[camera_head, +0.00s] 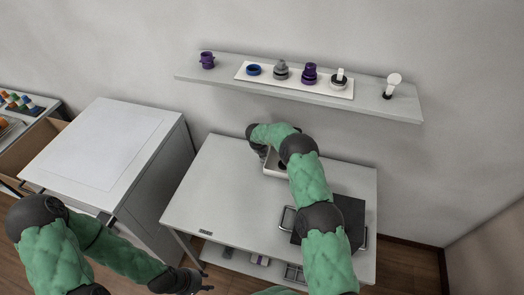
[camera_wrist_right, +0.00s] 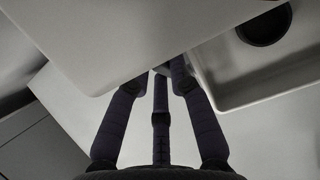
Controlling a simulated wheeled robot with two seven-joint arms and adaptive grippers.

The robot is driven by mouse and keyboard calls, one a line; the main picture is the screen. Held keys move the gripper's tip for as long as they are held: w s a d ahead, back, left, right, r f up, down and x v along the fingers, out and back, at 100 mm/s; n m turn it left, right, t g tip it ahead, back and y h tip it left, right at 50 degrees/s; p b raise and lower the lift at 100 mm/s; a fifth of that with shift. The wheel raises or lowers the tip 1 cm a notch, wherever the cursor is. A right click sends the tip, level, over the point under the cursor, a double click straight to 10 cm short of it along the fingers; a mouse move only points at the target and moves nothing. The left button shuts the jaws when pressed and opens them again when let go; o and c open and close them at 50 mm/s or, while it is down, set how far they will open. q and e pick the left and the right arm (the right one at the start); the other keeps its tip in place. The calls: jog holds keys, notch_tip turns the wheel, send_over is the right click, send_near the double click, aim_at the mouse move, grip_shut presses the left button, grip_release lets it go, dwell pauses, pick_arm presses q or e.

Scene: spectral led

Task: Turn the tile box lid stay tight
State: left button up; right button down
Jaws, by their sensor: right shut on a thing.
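A small white open box (camera_head: 268,170), apparently the tile box, sits at the back of the white table, partly hidden by my right arm. In the right wrist view its pale rim and wall (camera_wrist_right: 222,100) show at the right, with a dark round thing (camera_wrist_right: 265,24) inside. My right gripper (camera_wrist_right: 162,70) is shut at the box's near left corner, on a small part hidden between its fingertips; I cannot tell if this is the lid stay. A pale panel (camera_wrist_right: 100,40) lies just beyond the fingers. My left gripper (camera_head: 203,286) is low, before the table, apart from the box; its fingers are too small to read.
A wall shelf (camera_head: 230,77) above the table holds several purple, blue, grey and white fittings. A dark panel with metal handles (camera_head: 346,215) lies at the table's right. A white cabinet (camera_head: 105,145) stands left. The table's left part (camera_head: 215,190) is clear.

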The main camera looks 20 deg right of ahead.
jog(key=shift+s+a+t+h+b, duration=0.2)
jog(key=shift+t+h+b, duration=0.25)
jog(key=shift+b, duration=0.4)
jog(key=t+h+b, duration=0.1)
jog(key=b, duration=0.4)
jog(key=s+a+t+b, duration=0.1)
jog(key=b, duration=0.5)
jog(key=s+t+h+b, duration=0.1)
jog(key=t+b, duration=0.1)
jog(key=b, duration=0.3)
jog(key=shift+a+f+h, duration=0.2)
jog(key=shift+a+h, duration=0.05)
jog(key=shift+h, duration=0.1)
jog(key=shift+s+a+r+t+h+b, duration=0.1)
jog(key=shift+s+r+t+h+b, duration=0.15)
jog(key=shift+b, duration=1.3)
jog(key=shift+w, duration=0.1)
jog(key=c, duration=1.1)
grip_release()
jog(key=v, duration=1.2)
